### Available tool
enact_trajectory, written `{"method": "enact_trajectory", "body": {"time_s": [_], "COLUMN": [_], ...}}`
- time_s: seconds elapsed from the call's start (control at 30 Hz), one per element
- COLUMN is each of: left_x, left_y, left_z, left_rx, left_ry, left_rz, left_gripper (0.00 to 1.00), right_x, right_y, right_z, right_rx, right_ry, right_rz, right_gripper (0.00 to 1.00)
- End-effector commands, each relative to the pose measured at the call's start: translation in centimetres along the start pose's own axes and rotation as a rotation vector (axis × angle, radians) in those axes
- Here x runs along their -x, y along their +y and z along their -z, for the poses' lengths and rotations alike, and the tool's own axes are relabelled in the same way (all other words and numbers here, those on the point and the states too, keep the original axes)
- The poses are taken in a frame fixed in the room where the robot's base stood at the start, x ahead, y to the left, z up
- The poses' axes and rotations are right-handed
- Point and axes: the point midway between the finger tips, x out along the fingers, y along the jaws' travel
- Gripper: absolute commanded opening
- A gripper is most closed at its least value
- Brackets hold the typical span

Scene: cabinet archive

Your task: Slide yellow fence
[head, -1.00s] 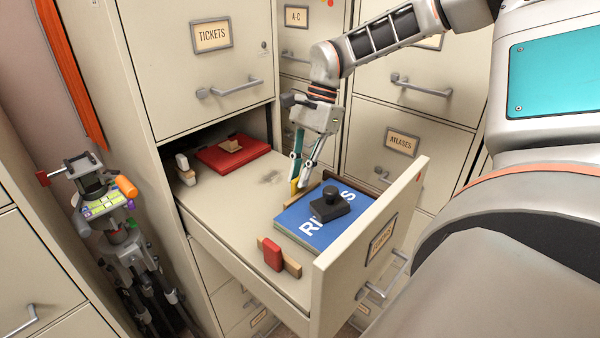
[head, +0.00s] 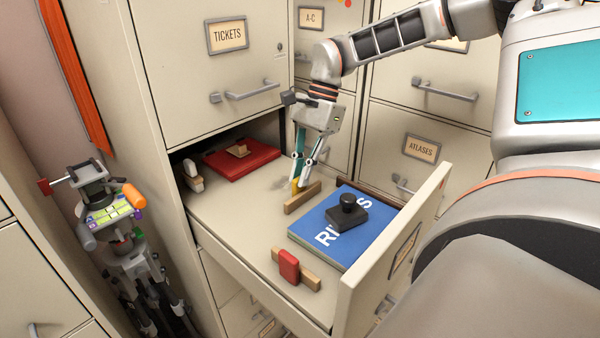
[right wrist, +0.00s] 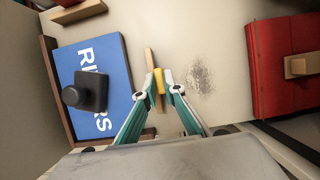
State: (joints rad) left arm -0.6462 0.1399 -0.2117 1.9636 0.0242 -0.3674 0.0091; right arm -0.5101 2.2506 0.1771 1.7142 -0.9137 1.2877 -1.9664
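The yellow fence is a wooden bar (head: 303,198) with a yellow block (head: 294,187), standing on the floor of the open drawer. My right gripper (head: 299,184) comes down from above, its fingertips on either side of the yellow block. The right wrist view shows the yellow block (right wrist: 159,81) pinched between the fingertips, with the wooden bar (right wrist: 150,62) beside it. A strip of bare drawer floor lies between the fence and the blue book (head: 330,238).
A black stamp (head: 347,213) sits on the blue book. A red fence (head: 289,265) is near the drawer front. A red book (head: 240,163) lies at the drawer's back, near a white fence (head: 192,178). A dark scuff marks the floor beside my right gripper.

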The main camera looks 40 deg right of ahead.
Motion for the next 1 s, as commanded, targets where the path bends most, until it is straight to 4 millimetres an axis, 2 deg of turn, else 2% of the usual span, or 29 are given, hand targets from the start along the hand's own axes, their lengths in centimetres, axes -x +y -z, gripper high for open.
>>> {"method": "enact_trajectory", "body": {"time_s": [0.03,0.07,0.1,0.4,0.53,0.67,1.0], "left_x": [0.2,0.2,0.2,0.1,0.1,0.1,0.1], "left_y": [0.1,0.2,0.2,0.1,0.1,0.1,0.1], "left_z": [-0.3,-0.4,-0.5,-0.3,-0.2,-0.2,-0.2], "left_rx": [0.001,0.001,0.002,-0.002,-0.002,-0.001,0.0], "left_ry": [-0.005,-0.007,-0.009,-0.005,-0.005,-0.005,-0.004], "left_rz": [-0.002,-0.003,-0.003,-0.002,-0.001,-0.002,-0.002], "left_gripper": [0.44,0.44,0.44,0.44,0.44,0.44,0.44], "right_x": [0.1,0.1,0.1,0.1,0.9,2.9,9.6], "right_y": [0.0,0.0,0.0,0.0,-0.1,-0.1,-0.1], "right_z": [0.0,0.0,0.0,0.0,0.0,-0.1,0.0], "right_rx": [0.001,0.001,0.001,0.0,0.0,0.0,0.0], "right_ry": [0.0,0.0,0.0,0.0,0.001,0.0,0.002], "right_rz": [0.001,0.001,0.001,0.001,0.003,0.005,0.004], "right_gripper": [0.17,0.25,0.26,0.26,0.26,0.26,0.26]}}
